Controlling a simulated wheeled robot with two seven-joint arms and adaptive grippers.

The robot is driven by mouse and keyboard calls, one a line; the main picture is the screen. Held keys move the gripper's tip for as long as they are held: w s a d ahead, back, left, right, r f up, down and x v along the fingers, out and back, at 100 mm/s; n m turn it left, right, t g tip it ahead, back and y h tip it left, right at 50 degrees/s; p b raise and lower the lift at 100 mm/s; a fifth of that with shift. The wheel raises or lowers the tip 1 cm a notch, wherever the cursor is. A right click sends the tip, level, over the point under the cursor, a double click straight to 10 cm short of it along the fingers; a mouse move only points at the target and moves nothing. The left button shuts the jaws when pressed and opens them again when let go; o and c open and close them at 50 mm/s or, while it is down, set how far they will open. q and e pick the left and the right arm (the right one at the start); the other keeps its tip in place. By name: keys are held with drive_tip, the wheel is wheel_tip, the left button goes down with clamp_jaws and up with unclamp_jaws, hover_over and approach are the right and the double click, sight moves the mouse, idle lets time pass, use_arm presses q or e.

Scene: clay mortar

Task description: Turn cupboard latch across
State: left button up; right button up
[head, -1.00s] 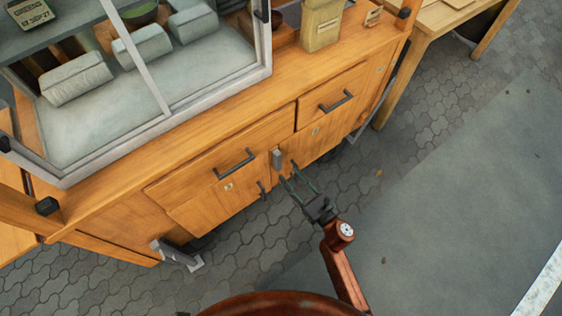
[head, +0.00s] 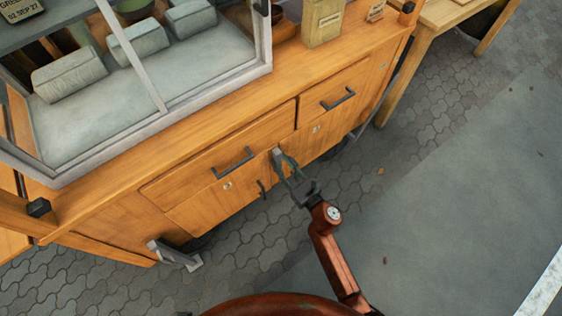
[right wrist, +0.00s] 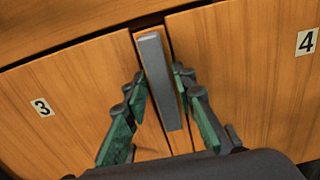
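The cupboard latch (head: 277,154) is a small grey bar on the narrow post between two wooden doors. In the right wrist view the latch (right wrist: 160,85) stands nearly upright in the picture, along the post. My right gripper (head: 281,160) is at the latch, with one finger on each side. The door marked 3 (right wrist: 75,95) is to the left and the door marked 4 (right wrist: 255,80) to the right; both are closed. My left gripper is out of view.
Drawers with dark handles (head: 233,162) (head: 338,99) sit above the doors. A small dark door handle (head: 262,189) is left of my fingers. A glass display case (head: 160,120) stands on the counter. Paved floor (head: 245,240) in front is clear.

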clamp_jaws()
drive_tip(key=shift+m, duration=0.3)
drive_tip(key=m, duration=0.3)
drive_tip(key=shift+w+d+p, duration=0.1)
drive_tip(key=shift+d+p, duration=0.1)
drive_tip(key=shift+p, duration=0.1)
drive_tip(key=m, duration=0.3)
drive_tip(key=shift+w+d+p, duration=0.1)
drive_tip(key=shift+p, duration=0.2)
use_arm(q)
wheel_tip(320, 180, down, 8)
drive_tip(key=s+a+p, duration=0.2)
drive_tip(key=p, duration=0.1)
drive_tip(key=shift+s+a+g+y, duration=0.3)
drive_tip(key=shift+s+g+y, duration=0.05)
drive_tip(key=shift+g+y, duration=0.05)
use_arm(e)
drive_tip(key=shift+w+d+f+m, duration=0.1)
drive_tip(key=shift+f+m, duration=0.1)
drive_tip(key=shift+m, duration=1.75)
drive_tip(key=shift+w+d+f+m, duration=0.1)
drive_tip(key=shift+f+m, duration=0.15)
drive_tip(key=shift+m, duration=1.65)
drive_tip(key=shift+d+f+m, duration=0.1)
drive_tip(key=shift+f+m, duration=0.1)
drive_tip(key=shift+m, duration=1.75)
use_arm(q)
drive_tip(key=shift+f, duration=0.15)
